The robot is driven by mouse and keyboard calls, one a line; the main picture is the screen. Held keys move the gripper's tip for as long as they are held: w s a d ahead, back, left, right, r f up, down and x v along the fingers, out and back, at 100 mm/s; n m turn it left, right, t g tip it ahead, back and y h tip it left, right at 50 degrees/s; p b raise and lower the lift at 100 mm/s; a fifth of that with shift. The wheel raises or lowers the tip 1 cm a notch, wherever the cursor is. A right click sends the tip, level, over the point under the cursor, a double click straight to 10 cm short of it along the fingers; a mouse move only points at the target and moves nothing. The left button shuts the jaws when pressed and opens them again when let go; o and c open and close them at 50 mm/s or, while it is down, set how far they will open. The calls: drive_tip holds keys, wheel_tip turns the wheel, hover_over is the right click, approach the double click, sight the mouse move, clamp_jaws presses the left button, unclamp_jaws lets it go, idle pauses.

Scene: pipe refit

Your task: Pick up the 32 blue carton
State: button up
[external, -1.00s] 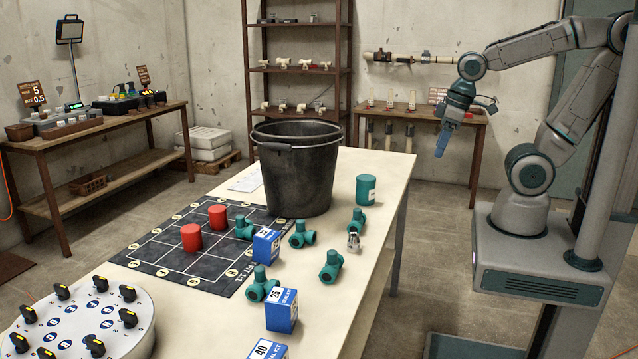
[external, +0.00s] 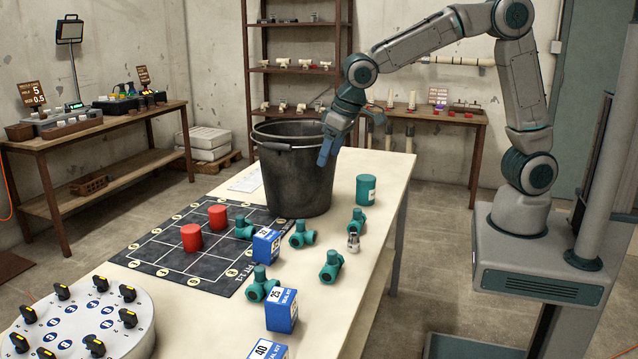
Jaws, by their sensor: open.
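Three blue cartons with white number labels stand along the table. The far blue carton (external: 266,246) has a label too small to read surely; it stands at the edge of the black grid mat. The middle carton (external: 281,311) reads 25 and the nearest carton (external: 268,352), cut off by the picture's bottom, reads 40. No label reads clearly as 32. My gripper (external: 324,158) points down, open and empty, in front of the black bucket's right rim in the picture, well above and apart from the cartons.
The black bucket (external: 292,180) stands tall at the back of the table. Several teal pipe fittings (external: 331,267) lie around the cartons, with a teal can (external: 366,190) and a small metal part (external: 353,243). Two red cylinders (external: 191,237) stand on the grid mat (external: 175,274). A round dial board (external: 125,338) is front left.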

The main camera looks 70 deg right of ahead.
approach(267, 234)
drive_tip(key=shift+t, duration=0.4)
drive_tip(key=p+x, duration=0.1)
drive_tip(key=x, duration=0.5)
drive_tip(key=shift+f+p, duration=0.15)
drive_tip(key=shift+p, duration=0.15)
drive_tip(key=shift+s+p+x, duration=0.15)
drive_tip(key=shift+p+x, duration=0.35)
drive_tip(key=shift+x, duration=0.8)
drive_tip(key=shift+s+p+x, duration=0.15)
drive_tip(key=shift+p+x, duration=0.35)
drive_tip(key=shift+x, duration=0.8)
drive_tip(key=shift+f, duration=0.1)
drive_tip(key=c, duration=1.1)
